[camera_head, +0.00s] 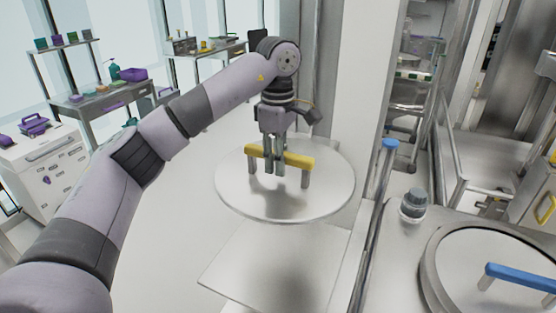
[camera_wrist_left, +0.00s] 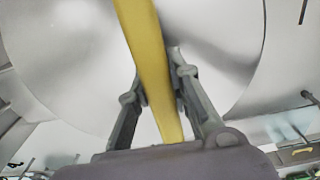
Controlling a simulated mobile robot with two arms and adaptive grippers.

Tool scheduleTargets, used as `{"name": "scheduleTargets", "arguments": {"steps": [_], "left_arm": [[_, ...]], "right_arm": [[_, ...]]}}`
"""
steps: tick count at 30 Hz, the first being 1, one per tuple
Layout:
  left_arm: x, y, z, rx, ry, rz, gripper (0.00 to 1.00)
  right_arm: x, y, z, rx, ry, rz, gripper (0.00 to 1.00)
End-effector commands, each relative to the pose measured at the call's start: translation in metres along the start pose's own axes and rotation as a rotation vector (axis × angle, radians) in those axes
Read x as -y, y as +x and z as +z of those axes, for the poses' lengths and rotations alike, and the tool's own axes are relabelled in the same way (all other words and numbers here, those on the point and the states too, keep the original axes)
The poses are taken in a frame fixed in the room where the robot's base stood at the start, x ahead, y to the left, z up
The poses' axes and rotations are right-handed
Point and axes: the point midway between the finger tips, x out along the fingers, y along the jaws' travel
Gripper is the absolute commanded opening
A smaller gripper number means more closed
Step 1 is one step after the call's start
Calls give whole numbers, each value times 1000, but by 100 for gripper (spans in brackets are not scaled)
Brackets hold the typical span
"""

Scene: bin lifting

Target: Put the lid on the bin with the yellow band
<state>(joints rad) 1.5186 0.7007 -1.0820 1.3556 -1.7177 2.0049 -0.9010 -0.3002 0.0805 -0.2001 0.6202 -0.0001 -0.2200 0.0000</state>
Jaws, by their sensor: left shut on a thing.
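The lid (camera_head: 325,190) is a round, flat metal disc with a raised yellow handle (camera_head: 300,159). It is at the middle of the head view. My left gripper (camera_head: 274,168) points down and is shut on the yellow handle, with its fingers on either side of the bar. In the left wrist view the yellow handle (camera_wrist_left: 143,45) runs between the fingers of the left gripper (camera_wrist_left: 158,85), and the lid (camera_wrist_left: 60,60) fills much of the picture. I cannot see a bin with a yellow band. My right gripper is not in view.
A flat metal panel (camera_head: 265,265) shows just below the lid. At the lower right, a round metal lid with a blue handle (camera_head: 520,277) sits on a metal surface, near a grey knob (camera_head: 414,200). A white pillar (camera_head: 355,80) stands behind. Open floor lies left of the lid.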

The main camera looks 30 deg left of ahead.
Motion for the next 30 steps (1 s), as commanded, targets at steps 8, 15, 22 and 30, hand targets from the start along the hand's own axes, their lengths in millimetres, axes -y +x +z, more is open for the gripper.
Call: {"name": "scheduleTargets", "arguments": {"steps": [8, 15, 22, 30], "left_arm": [[-1, -20, 0, 3, 0, 7, 0], [-1, -29, 0, 3, 0, 7, 0], [-1, -29, 0, 3, 0, 7, 0], [-1, -29, 0, 3, 0, 7, 0]], "right_arm": [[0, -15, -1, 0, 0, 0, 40], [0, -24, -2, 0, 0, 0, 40], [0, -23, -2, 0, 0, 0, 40], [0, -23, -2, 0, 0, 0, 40]]}}
